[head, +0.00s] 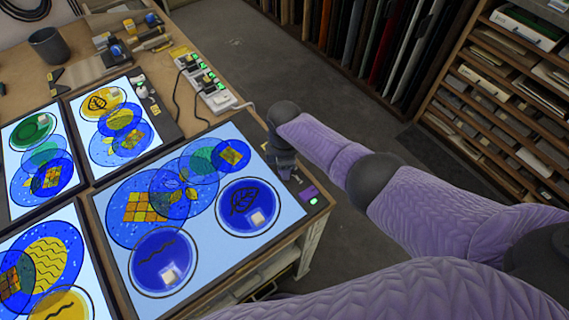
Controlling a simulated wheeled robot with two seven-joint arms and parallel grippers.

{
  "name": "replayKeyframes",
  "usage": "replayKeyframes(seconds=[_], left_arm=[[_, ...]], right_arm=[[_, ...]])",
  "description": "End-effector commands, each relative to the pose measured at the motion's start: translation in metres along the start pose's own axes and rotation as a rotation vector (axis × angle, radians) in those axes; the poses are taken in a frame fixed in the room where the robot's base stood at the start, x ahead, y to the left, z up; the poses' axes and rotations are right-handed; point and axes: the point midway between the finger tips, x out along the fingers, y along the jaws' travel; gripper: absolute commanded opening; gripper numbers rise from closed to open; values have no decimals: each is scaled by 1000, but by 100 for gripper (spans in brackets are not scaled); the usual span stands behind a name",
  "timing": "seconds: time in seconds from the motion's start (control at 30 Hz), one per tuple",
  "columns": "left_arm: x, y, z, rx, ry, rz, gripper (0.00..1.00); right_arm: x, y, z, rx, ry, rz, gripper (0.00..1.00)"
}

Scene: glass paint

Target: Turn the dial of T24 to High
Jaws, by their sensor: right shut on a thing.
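A large lit panel (226,275) lies near the table's right corner, with a dark control strip along its right edge. The strip bears a purple label (308,194) and a small green light (313,201). My right gripper (284,168) reaches down over the upper part of this strip. It is shut on what appears to be the panel's dial, which the fingers hide. The dial's setting and the T24 marking cannot be read. My left gripper is not in view.
More lit panels with coloured glass discs lie to the left; one has a white knob (142,92) on its strip. A power strip (208,84) with green lights and a dark mug (48,45) stand behind. Shelves (500,100) stand right, beyond clear floor.

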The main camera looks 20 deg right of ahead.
Motion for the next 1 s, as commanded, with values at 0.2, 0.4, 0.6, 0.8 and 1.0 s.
replayKeyframes(seconds=[0.2, 0.4, 0.6, 0.8, 1.0], left_arm=[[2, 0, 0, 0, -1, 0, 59], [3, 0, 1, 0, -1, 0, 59], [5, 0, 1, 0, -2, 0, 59], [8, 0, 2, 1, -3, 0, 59], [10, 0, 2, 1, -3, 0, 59]], right_arm=[[0, 0, 0, -202, -2, 0, 0], [0, 0, 0, -393, -1, 0, 0], [1, 0, 1, -581, -2, -1, 0], [1, 0, 0, -754, -1, -1, 0], [1, 0, 0, -891, -1, -1, 0]])
